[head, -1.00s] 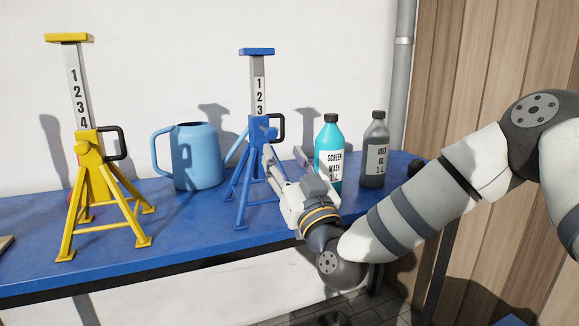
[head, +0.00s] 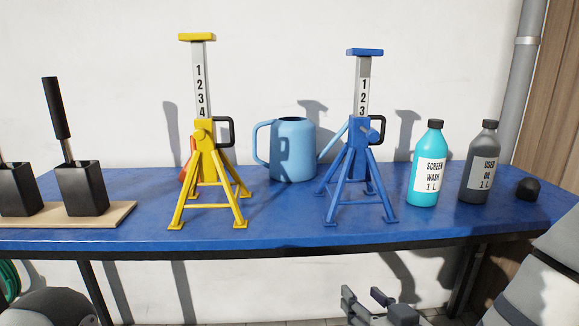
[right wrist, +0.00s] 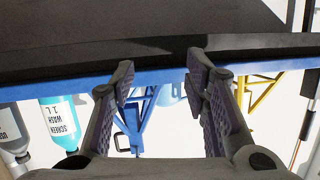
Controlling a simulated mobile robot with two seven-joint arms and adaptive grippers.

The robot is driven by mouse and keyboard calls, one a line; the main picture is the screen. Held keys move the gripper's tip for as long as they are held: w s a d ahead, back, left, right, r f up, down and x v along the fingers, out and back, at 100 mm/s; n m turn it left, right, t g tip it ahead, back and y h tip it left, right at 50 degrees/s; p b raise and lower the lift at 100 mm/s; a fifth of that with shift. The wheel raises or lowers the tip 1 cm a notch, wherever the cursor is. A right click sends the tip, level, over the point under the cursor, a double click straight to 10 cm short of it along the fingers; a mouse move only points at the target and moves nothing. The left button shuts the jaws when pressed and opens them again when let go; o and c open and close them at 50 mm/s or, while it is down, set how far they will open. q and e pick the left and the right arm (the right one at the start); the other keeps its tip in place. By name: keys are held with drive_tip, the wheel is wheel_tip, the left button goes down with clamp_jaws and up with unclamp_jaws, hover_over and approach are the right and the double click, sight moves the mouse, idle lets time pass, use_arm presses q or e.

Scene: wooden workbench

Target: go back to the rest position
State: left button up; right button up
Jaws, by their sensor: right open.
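My right gripper (head: 364,296) is low at the bottom of the head view, in front of the bench's front edge and below its top. Its two fingers are apart with nothing between them. In the right wrist view the open fingers (right wrist: 160,78) point toward the bench's front edge, with the picture upside down. My left gripper does not show.
A blue bench (head: 290,235) holds a yellow jack stand (head: 204,150), a blue jack stand (head: 358,160), a blue watering can (head: 293,152), a screen wash bottle (head: 426,165), a used oil bottle (head: 479,165) and black holders (head: 82,190) on a board.

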drive_tip(key=s+d+f+g+h+p, duration=0.1)
drive_tip(key=s+f+g, duration=0.8)
drive_tip(key=s+f, duration=0.9)
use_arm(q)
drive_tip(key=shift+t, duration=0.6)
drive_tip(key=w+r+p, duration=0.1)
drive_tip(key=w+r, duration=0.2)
use_arm(e)
drive_tip(key=s+d+m+g+h, duration=0.1)
drive_tip(key=s+d+g, duration=0.2)
drive_tip(key=s, duration=1)
drive_tip(key=s+d+m+g+h, duration=0.1)
drive_tip(key=s+d+g, duration=0.2)
drive_tip(key=s, duration=1)
drive_tip(key=shift+f+g, duration=0.35)
drive_tip(key=shift+g, duration=0.65)
